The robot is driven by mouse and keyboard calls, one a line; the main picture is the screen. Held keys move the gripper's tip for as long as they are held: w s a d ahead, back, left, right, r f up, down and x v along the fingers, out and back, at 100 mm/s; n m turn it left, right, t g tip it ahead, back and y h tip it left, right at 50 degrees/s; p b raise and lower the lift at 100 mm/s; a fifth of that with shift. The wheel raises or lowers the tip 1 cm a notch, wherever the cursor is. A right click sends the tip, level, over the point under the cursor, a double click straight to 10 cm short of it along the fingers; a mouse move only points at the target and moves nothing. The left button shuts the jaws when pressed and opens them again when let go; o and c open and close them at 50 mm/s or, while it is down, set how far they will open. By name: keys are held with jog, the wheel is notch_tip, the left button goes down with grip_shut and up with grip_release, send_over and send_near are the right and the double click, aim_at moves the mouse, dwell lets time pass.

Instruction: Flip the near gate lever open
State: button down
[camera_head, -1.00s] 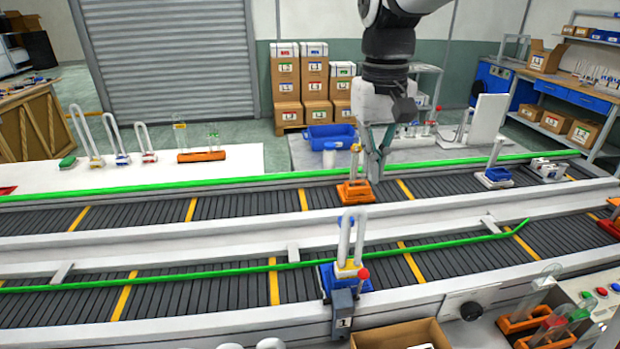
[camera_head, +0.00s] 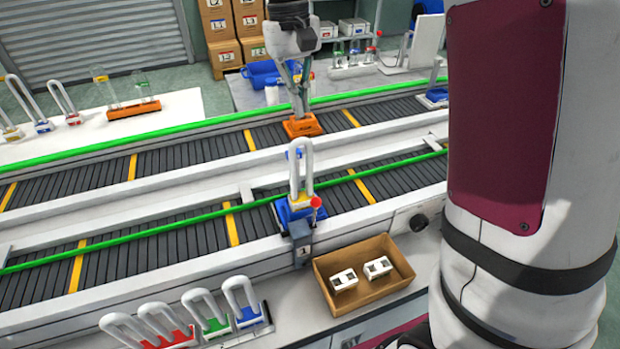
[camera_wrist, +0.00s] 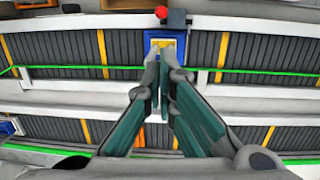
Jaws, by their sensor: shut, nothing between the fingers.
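The near gate is a grey box marked 1 (camera_head: 301,243) on the front rail of the near conveyor. Its lever ends in a red knob (camera_head: 316,202) that stands up beside the blue carrier (camera_head: 292,212), which holds a white looped tube (camera_head: 302,170). In the wrist view the red knob (camera_wrist: 161,12) and dark gate box (camera_wrist: 178,18) are at the top, beyond my fingertips. My gripper (camera_head: 299,104) is shut and empty, appearing over the far conveyor by the orange carrier (camera_head: 302,126). In the wrist view my fingertips (camera_wrist: 163,52) overlap the carrier's yellow part; contact cannot be told.
A cardboard box (camera_head: 372,295) with two white parts sits in front of the gate. Several looped tubes in coloured holders (camera_head: 205,325) stand left of it. Green rails (camera_head: 130,238) run along both conveyors. A blue bin (camera_head: 262,73) is behind the far conveyor.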

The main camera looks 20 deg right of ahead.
jog(key=f+p, duration=0.1)
jog(key=f, duration=0.5)
jog(key=s+f+p, duration=0.1)
jog(key=f, duration=0.5)
jog(key=s+d+f+p, duration=0.1)
jog(key=f, duration=0.5)
jog(key=shift+s+f, duration=0.25)
jog(key=shift+f, duration=0.1)
